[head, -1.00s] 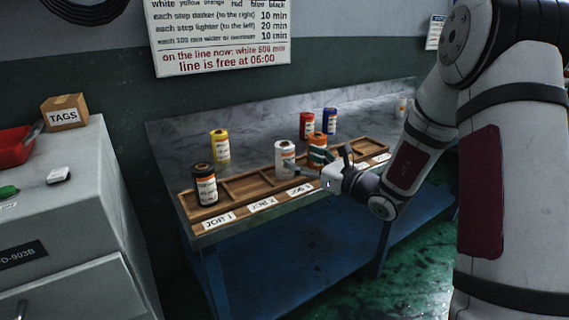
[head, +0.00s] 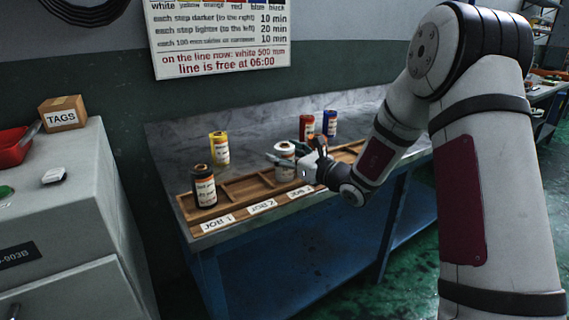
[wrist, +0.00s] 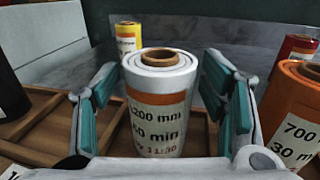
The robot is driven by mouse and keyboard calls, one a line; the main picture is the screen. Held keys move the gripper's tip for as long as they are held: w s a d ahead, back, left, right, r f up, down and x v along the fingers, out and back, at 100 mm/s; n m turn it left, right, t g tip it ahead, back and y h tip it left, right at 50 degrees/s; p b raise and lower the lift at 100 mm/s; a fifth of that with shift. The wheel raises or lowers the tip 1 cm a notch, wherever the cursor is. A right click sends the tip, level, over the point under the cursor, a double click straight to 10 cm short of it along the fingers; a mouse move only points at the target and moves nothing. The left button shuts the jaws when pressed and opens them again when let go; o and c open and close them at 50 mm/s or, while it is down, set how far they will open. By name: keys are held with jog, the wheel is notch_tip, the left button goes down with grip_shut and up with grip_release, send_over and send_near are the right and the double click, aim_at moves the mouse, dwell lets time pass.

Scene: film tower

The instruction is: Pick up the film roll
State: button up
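The white film roll (head: 284,172) stands upright in the wooden rack on the bench. In the wrist view the white roll (wrist: 160,85) shows its brown core, an orange stripe and a label with black print. My gripper (head: 288,160) is at this roll. In the wrist view my gripper (wrist: 165,105) has one teal-padded finger on each side of the roll, with a visible gap at both sides. It is open and holds nothing. The lower part of the roll is hidden behind the gripper base.
An orange roll (wrist: 295,105) stands close beside the right finger. A black roll (head: 204,188) stands at the rack's left end. Yellow (head: 219,148), red (head: 306,127) and blue (head: 329,123) rolls stand behind. The wooden rack (head: 238,188) has low dividers.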

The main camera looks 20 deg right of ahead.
jog(key=c, duration=1.1)
